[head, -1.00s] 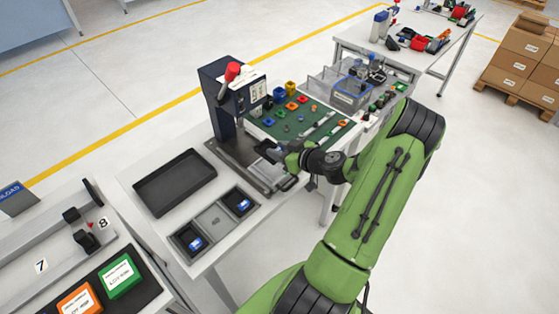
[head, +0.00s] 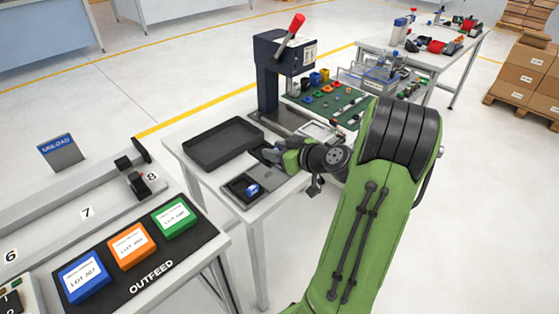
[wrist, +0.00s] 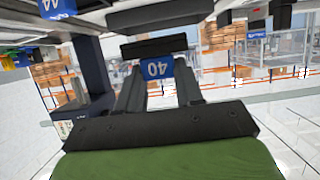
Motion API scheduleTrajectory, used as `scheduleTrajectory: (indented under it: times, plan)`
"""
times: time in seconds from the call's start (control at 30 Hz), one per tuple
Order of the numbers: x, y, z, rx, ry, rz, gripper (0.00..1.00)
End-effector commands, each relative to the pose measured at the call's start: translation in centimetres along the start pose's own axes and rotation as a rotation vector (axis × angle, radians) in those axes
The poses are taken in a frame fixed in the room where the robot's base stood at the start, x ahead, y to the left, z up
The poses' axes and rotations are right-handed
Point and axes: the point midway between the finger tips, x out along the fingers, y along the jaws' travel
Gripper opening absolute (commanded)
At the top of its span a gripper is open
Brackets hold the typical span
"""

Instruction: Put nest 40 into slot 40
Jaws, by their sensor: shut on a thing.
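Nest 40 shows in the wrist view as a dark block (wrist: 153,47) with a blue label reading 40, upside down, between the fingertips. My gripper (head: 270,156) is shut on it; in the wrist view its two fingers (wrist: 158,88) reach up to the block. In the head view the gripper is at the right end of the slot tray (head: 262,173) and covers the nest and the right pocket, where slot 40 seems to be. I cannot tell whether the nest touches the tray. The left pocket holds a blue-labelled piece (head: 252,190); a label 44 (wrist: 57,8) shows in the wrist view.
An empty black tray (head: 223,144) lies behind the slot tray. A dark press (head: 280,75) with a red-tipped lever stands behind my gripper. A green mat (head: 345,104) with small parts lies to the right. The outfeed (head: 135,250) with coloured lot cards is at front left.

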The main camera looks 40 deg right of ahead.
Motion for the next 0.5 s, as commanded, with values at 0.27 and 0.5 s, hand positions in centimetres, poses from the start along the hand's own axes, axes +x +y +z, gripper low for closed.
scheduleTrajectory:
  times: [0.27,0.5]
  plan:
    - [0.2,0.0,0.5,0.001,0.002,0.001,0.00]
    - [0.9,0.0,2.3,0.001,0.002,0.001,0.00]
